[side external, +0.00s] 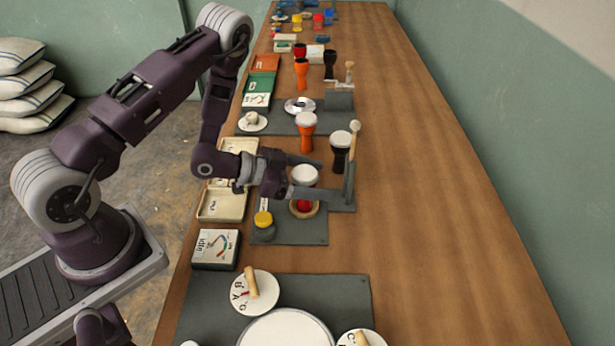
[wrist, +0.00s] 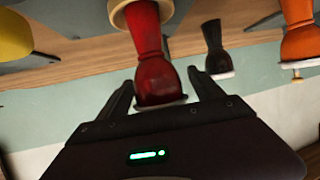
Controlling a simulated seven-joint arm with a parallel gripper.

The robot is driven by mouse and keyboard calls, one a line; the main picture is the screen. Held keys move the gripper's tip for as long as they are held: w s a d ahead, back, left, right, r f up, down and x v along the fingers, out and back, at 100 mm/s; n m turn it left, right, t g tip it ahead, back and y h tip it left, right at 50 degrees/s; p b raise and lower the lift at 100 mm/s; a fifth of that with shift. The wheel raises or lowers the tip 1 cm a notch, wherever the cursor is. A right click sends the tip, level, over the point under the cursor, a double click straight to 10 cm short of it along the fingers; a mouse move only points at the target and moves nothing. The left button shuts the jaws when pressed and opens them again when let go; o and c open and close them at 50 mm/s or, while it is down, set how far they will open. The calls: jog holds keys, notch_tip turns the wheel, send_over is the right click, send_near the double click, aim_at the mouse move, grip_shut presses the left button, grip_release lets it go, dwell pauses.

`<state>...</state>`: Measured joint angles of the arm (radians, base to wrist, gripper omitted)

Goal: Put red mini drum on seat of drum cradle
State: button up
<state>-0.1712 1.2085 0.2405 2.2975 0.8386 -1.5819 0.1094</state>
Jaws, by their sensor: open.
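The red mini drum (side external: 304,205) stands upright with its white head up, between the two fingers of my gripper (side external: 318,178). Its foot is at a pale wooden ring (side external: 315,210), which appears to be the seat of the drum cradle. In the wrist view, which is upside down, the red drum (wrist: 150,60) runs from the ring (wrist: 120,14) to between the fingertips of my gripper (wrist: 162,90). My gripper is open, with one finger on each side of the drum's upper end. Whether the foot is fully seated in the ring is hard to tell.
A black drum (side external: 340,155) and an orange drum (side external: 306,135) stand just behind. A grey upright stand (side external: 348,188) with a mallet is at the right. A yellow-topped item (side external: 263,218) is at the left. The table's right side is clear.

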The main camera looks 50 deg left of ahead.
jog(key=v, duration=1.1)
jog(key=shift+s+a+r, duration=0.15)
jog(key=w+a+r+n+g+y, duration=0.1)
jog(key=w+a+r+g+y, duration=0.1)
jog(key=a+r+y, duration=0.3)
jog(key=w+a+r+g+y, duration=0.1)
jog(key=r+y, duration=0.3)
jog(key=r, duration=0.3)
jog(key=s+d+r+n+g+h, duration=0.1)
jog(key=s+d+r, duration=0.4)
jog(key=s, duration=0.5)
jog(key=s+d+r+n+g, duration=0.2)
jog(key=s+d+r+n, duration=0.2)
jog(key=s, duration=0.6)
jog(key=shift+s+d+r+h, duration=0.2)
jog(key=shift+d+r+h, duration=0.2)
jog(key=shift+d, duration=0.35)
